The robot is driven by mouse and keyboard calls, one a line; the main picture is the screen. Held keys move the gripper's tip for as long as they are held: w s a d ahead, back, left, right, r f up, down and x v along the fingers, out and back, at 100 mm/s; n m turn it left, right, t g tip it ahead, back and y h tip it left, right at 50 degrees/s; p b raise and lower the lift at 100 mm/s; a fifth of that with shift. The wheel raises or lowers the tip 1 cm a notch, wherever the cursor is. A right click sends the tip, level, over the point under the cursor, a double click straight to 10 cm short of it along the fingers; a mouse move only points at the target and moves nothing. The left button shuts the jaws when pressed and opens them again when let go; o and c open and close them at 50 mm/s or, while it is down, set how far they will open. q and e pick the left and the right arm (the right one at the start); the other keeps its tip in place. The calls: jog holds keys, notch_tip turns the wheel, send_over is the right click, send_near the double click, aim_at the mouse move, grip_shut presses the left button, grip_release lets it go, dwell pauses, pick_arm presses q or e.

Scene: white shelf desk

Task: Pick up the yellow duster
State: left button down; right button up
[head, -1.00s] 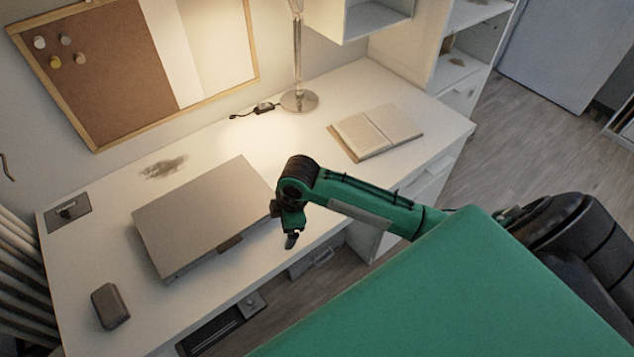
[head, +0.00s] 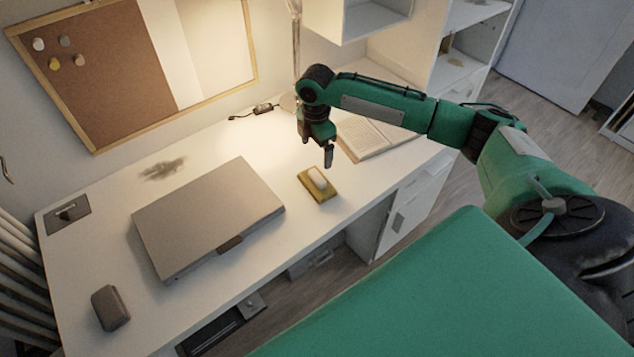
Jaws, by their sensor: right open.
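The yellow duster (head: 325,194), with a pale rounded grip on top, lies on the white desk to the right of the grey case. My right gripper (head: 328,158) hangs with its fingers down, above and slightly behind the duster in the picture. It is open and apart from the duster, with nothing seen between its fingers. My left gripper is not in view.
A closed grey case (head: 207,212) lies left of the duster. An open book (head: 372,138) is behind it, partly hidden by my right arm. A dark grey box (head: 110,308) sits at the desk's left. A dark stain (head: 162,169) marks the desk (head: 262,262).

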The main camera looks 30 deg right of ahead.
send_over(317, 176)
jog(key=f, duration=0.5)
jog(key=shift+w, duration=0.2)
jog(key=f+p, duration=0.1)
jog(key=f, duration=0.4)
jog(key=shift+s, duration=0.2)
jog(key=shift+f, duration=0.3)
jog(key=shift+c, duration=0.7)
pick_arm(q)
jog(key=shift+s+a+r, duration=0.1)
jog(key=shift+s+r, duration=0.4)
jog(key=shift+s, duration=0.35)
pick_arm(e)
jog(key=shift+r, duration=0.1)
jog(key=c, duration=0.9)
